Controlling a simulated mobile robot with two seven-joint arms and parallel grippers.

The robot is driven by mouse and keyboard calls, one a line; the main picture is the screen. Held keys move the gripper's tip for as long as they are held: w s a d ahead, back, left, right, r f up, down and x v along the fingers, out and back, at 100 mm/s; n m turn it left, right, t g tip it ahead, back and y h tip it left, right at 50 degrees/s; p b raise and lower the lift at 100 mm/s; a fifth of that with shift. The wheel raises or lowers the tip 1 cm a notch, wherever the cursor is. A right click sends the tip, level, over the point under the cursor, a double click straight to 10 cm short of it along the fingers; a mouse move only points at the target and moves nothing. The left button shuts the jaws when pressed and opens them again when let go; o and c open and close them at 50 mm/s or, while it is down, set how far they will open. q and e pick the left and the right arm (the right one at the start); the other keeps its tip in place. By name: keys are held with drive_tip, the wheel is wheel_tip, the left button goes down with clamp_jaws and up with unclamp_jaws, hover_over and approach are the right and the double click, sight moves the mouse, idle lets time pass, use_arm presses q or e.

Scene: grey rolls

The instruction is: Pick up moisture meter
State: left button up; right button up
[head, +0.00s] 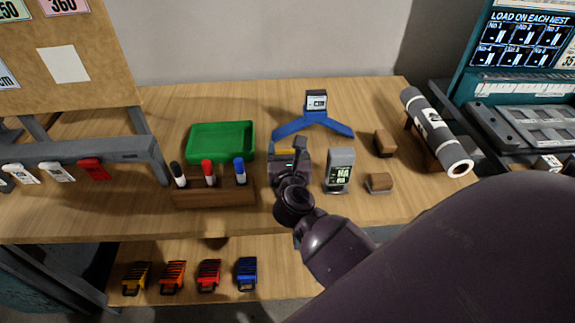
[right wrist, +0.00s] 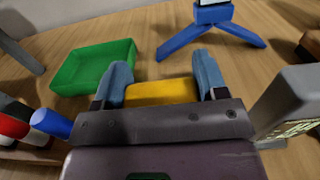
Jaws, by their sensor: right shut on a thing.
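My right gripper (head: 288,160) is over the middle of the wooden table. It is shut on a yellow thing (head: 286,151), which I take for the moisture meter. In the right wrist view the yellow thing (right wrist: 162,92) sits between the two blue-grey fingers of the right gripper (right wrist: 162,78). Only its yellow upper part shows; the gripper hides the rest. I cannot tell whether it touches the table. My left gripper is not in view.
A grey device with a lit display (head: 340,170) stands close right of the gripper. A wooden block with markers (head: 215,193) and a green tray (head: 221,141) are left. A blue stand with a small screen (head: 313,126) is behind. A grey roll (head: 435,130) lies right.

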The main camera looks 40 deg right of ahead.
drive_tip(key=shift+r, duration=0.15)
wheel_tip(320, 180, up, 20)
drive_tip(key=p, duration=0.5)
